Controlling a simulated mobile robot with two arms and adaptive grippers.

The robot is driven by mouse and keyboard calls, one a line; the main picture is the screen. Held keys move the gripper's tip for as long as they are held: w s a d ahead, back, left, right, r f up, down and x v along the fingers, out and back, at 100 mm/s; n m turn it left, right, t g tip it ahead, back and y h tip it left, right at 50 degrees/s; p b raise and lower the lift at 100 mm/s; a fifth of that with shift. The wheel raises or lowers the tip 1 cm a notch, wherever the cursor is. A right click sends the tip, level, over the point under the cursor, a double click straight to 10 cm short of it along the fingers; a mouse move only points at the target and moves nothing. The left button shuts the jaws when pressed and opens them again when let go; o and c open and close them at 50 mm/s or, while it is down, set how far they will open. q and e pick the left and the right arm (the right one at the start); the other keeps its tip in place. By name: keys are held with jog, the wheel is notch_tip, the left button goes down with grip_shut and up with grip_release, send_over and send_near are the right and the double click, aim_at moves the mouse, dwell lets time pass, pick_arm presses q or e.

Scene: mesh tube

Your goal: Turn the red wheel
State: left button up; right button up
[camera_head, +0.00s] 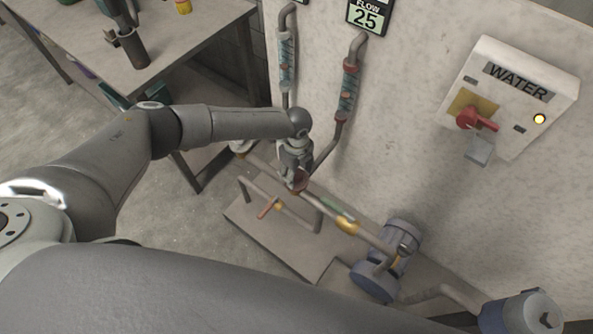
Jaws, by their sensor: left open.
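My left arm reaches in from the left, and its gripper (295,172) points down at the pipework by the wall. The gripper is small in view and open. A red round part (299,183), which looks like the red wheel, shows just below the fingers and is mostly hidden by them. I cannot tell whether the fingers touch it or are around it. My right gripper is not in view.
A white WATER box (528,107) with a red switch (476,120) hangs on the wall. Two sight tubes and a FLOW display (366,16) are left of it. A blue-grey pump (376,279) stands below. A workbench (185,40) is at upper left.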

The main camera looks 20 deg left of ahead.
pick_arm(q)
jog(key=shift+f, duration=0.25)
jog(key=c, duration=1)
jog(key=shift+c, duration=0.2)
